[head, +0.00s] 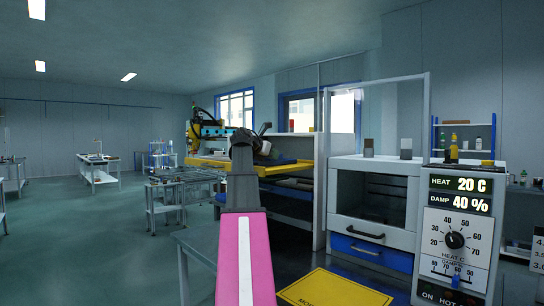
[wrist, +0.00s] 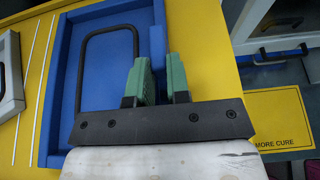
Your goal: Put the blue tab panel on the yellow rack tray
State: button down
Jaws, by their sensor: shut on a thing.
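In the wrist view my gripper (wrist: 160,82) has its green fingertips on either side of the blue tab on the blue tab panel (wrist: 66,95), and is shut on it. The panel has a raised rim and a dark loop handle. It lies over the yellow rack tray (wrist: 225,52), whose yellow surface shows on both sides. I cannot tell whether the panel's underside touches the tray. In the head view the yellow tray (head: 290,168) juts from a rack, partly behind my arm. My gripper's fingers and the panel are mostly hidden there.
A cabinet with a glass-fronted chamber and blue drawer (head: 370,253) stands to the right of the rack. A control panel (head: 456,235) reads 20 C and 40 %. A yellow sign (head: 335,289) lies on the dark surface in front. Open floor is at left.

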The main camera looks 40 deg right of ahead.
jog(key=c, duration=1.1)
grip_release()
jog(key=shift+r, duration=0.1)
jog(key=v, duration=1.2)
